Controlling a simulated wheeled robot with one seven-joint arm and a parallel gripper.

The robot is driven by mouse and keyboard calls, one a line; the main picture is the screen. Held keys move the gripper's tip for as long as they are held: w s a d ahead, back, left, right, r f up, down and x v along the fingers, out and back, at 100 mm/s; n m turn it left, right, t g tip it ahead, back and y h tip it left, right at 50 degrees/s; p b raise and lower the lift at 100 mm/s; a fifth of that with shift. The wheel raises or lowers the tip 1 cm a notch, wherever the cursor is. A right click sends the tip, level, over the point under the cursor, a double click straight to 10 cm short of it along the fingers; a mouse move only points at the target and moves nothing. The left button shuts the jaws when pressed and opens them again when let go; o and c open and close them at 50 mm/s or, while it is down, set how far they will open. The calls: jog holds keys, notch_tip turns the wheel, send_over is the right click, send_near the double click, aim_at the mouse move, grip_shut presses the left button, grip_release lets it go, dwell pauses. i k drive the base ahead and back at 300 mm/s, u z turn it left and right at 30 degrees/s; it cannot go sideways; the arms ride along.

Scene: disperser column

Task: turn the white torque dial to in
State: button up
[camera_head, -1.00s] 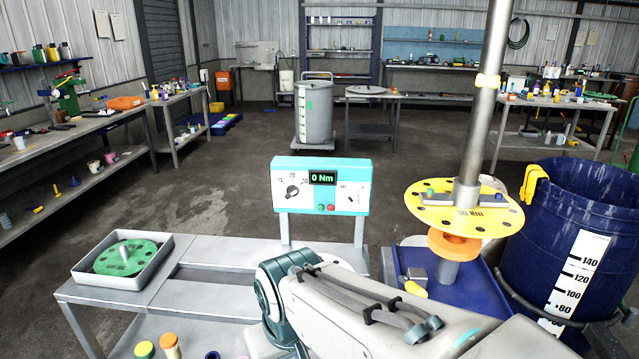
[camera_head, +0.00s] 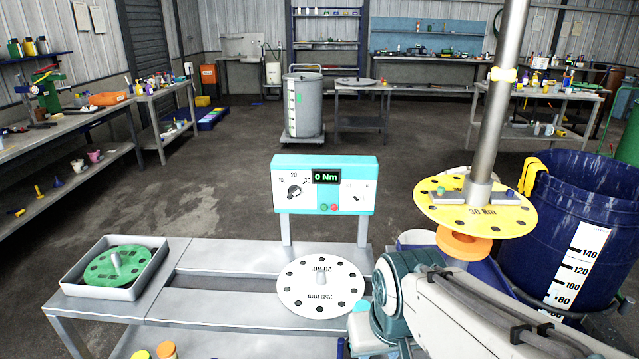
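A teal control box (camera_head: 325,168) stands on two posts at the back edge of the bench. Its white front has a larger black knob (camera_head: 294,191) on the left, with a scale marked 10, 20 and 30. A smaller black knob (camera_head: 357,197) is on the right; its labels are too small to read. The display (camera_head: 326,177) reads 0 Nm. A white disc (camera_head: 295,293) marked 20 Nm and 250 mm lies flat on the bench below the box. My arm reaches in from the lower right, apart from the box. My gripper's fingers do not show.
A grey tray (camera_head: 72,277) with a green disc (camera_head: 118,267) stands at the bench's left end. A yellow disc (camera_head: 440,213) sits on a metal shaft (camera_head: 504,80) at the right, beside a blue drum (camera_head: 560,240). The space in front of the box's face is clear.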

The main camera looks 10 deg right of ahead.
aim_at(357, 197)
jog(key=u, duration=0.95)
jog(key=k, duration=0.8)
jog(key=z, duration=1.25)
jog(key=i, duration=1)
